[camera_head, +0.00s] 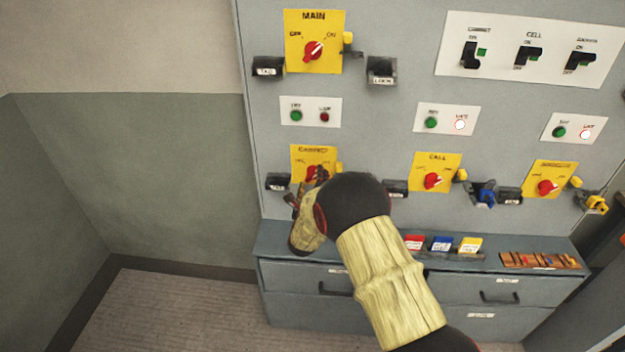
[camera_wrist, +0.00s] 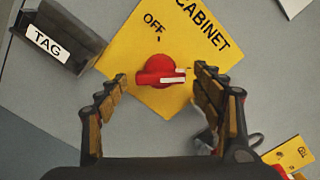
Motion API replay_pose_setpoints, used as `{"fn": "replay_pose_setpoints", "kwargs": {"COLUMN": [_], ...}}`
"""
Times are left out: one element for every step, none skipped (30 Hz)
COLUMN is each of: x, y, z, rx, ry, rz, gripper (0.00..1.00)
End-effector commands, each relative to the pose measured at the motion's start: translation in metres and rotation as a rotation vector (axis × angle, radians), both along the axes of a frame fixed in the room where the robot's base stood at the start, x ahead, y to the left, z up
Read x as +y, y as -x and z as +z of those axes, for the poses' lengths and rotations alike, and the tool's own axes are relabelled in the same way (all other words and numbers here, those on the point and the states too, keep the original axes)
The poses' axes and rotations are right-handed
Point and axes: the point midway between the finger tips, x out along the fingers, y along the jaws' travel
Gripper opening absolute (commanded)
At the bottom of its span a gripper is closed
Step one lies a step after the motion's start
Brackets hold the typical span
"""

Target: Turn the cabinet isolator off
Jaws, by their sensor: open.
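The cabinet isolator is a red rotary knob (camera_wrist: 158,74) on a yellow plate (camera_wrist: 205,45) marked CABINET. In the wrist view, its white-marked end points right, away from the OFF label above it. Any ON label there is hidden behind the right finger. My gripper (camera_wrist: 160,78) is open, with one finger on each side of the knob; I cannot tell whether either touches it. In the head view, my gripper (camera_head: 312,187) is in front of the lower part of the cabinet plate (camera_head: 300,157) and partly hides the knob (camera_head: 313,172).
A black TAG holder (camera_wrist: 62,42) sits left of the plate. The MAIN isolator (camera_head: 313,50) is above, the CELL isolator (camera_head: 433,181) and another isolator (camera_head: 547,187) to the right. Below, a drawer unit (camera_head: 300,276) juts out with coloured tags (camera_head: 442,244) on top.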

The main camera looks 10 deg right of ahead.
Motion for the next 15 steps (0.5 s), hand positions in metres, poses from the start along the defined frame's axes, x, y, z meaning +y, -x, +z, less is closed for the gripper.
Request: {"fn": "replay_pose_setpoints", "kwargs": {"x": [-0.002, -0.003, -0.004, -0.004, -0.005, -0.005, -0.005, -0.005, -0.005, -0.005, -0.005, -0.005, -0.005, -0.005, -0.005], "y": [-0.005, -0.008, -0.011, -0.012, -0.013, -0.015, -0.015, -0.016, -0.016, -0.016, -0.016, -0.016, -0.016, -0.016, -0.016], "z": [-0.001, -0.001, -0.001, -0.001, -0.001, -0.001, 0.0, 0.0, 0.0, 0.0, 0.0, 0.0, 0.0, 0.0, 0.0], "rx": [-0.001, -0.001, 0.001, 0.001, 0.001, 0.001, 0.001, 0.001, 0.001, 0.001, 0.001, 0.001, 0.001, 0.001, 0.001], "ry": [0.0, -0.001, 0.0, 0.0, 0.0, 0.0, 0.0, 0.0, 0.001, 0.001, 0.001, 0.001, 0.001, 0.001, 0.001], "rz": [-0.001, -0.001, -0.001, -0.001, 0.0, 0.001, 0.001, 0.001, 0.001, 0.001, 0.001, 0.001, 0.001, 0.001, 0.001], "gripper": [0.67, 0.67, 0.67, 0.67, 0.67, 0.67, 0.67, 0.67, 0.67, 0.67, 0.67, 0.67, 0.67, 0.67, 0.65]}}
